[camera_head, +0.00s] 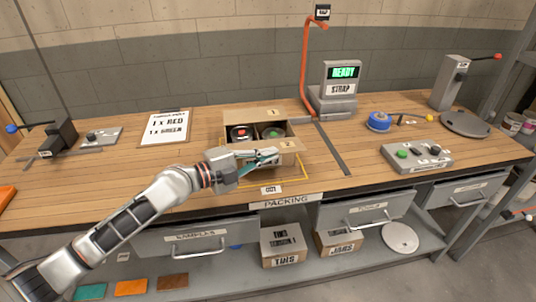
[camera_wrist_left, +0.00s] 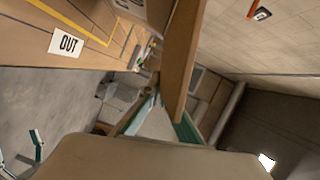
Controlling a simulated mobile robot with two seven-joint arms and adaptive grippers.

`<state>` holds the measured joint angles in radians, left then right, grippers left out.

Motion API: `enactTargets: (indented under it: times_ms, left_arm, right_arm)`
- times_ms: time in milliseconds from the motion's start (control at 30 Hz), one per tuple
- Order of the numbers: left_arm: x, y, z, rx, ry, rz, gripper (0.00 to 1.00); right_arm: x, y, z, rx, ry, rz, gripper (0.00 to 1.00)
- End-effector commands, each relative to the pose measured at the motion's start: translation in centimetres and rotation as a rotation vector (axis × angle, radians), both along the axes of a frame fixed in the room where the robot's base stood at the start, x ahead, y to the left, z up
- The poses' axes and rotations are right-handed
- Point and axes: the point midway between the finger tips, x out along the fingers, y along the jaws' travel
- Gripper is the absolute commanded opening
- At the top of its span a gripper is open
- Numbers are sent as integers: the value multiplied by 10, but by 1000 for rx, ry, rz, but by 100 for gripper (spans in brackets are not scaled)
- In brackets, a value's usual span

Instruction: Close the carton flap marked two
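An open carton (camera_head: 226,130) stands in the middle of the bench with a red-topped and a green-topped tin inside. Its flap marked two (camera_head: 290,143) sticks out at the front right. My left gripper (camera_head: 277,155) is at the carton's front, just below and left of that flap's mark. In the left wrist view a brown cardboard edge (camera_wrist_left: 183,60) runs down to the teal fingers (camera_wrist_left: 168,106). It overlaps the far finger, so I cannot tell whether they grip it. Teal fingers low on the left look like my right gripper (camera_wrist_left: 22,156), spread apart and empty.
A flap marked one (camera_head: 272,112) stands at the carton's back. An orange-red arm (camera_head: 305,70) rises behind, beside the strap machine (camera_head: 338,90). A button box (camera_head: 416,156) and a blue tape roll (camera_head: 379,121) are to the right.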

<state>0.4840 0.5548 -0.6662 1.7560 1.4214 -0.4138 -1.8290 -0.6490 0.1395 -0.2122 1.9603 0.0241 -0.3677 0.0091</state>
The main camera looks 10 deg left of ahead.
Motion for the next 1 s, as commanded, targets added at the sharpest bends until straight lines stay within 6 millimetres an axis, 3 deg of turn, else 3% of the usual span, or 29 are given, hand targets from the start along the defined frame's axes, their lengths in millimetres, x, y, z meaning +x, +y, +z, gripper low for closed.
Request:
enactTargets:
  times_ms: [467,1000]
  left_arm:
    - [2,1,7,-20,70,0,0]
    - [16,6,37,-118,370,3,0]
  right_arm:
    - [0,0,-9,0,-1,0,65]
    - [-1,0,-14,0,3,0,65]
